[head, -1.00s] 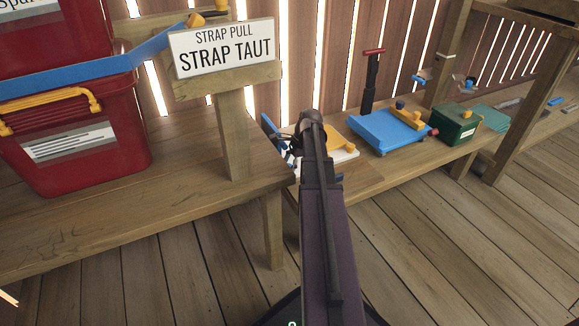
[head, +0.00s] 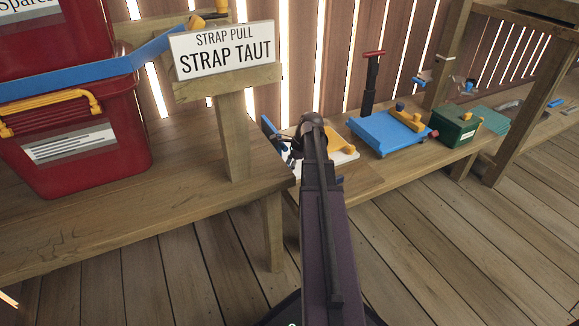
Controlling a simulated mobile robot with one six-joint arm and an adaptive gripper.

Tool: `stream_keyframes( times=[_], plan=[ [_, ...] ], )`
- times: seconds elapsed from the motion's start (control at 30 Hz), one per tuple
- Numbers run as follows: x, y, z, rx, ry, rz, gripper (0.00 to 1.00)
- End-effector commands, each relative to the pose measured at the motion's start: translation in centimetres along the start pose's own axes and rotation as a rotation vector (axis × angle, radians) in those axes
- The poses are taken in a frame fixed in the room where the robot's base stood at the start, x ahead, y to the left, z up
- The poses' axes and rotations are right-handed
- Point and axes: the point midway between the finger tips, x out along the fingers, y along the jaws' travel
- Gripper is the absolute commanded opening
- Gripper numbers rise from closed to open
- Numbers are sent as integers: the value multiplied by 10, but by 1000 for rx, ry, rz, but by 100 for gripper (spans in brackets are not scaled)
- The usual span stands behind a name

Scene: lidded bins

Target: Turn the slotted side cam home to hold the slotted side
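My arm reaches away from me over the low bench, and its wrist end covers much of the spot where it works. My gripper (head: 291,150) shows only as small dark parts left of the wrist; its fingers are too small and covered to read. It is at the left part of a white board (head: 347,157) with a yellow piece (head: 338,140) on it. An upright blue piece (head: 268,128) stands just left of the gripper. I cannot make out which part is the slotted side cam, nor whether the gripper touches it.
A red bin (head: 85,135) with a blue strap (head: 95,75) and a "STRAP TAUT" sign (head: 224,50) stand at left. Right along the bench are a blue platform (head: 385,135), a red-handled black post (head: 370,85) and a green box (head: 455,127). The floor at right is clear.

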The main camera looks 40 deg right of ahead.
Motion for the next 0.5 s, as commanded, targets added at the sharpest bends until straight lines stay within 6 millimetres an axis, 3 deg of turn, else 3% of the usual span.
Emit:
stream_keyframes(
  times=[0.27,0.3,0.4,0.5],
  plan=[
    [0,1,0,6,0,1,1],
    [0,1,0,6,0,1,57],
    [0,1,0,6,0,0,82],
    [0,1,0,6,0,0,82]
  ],
)
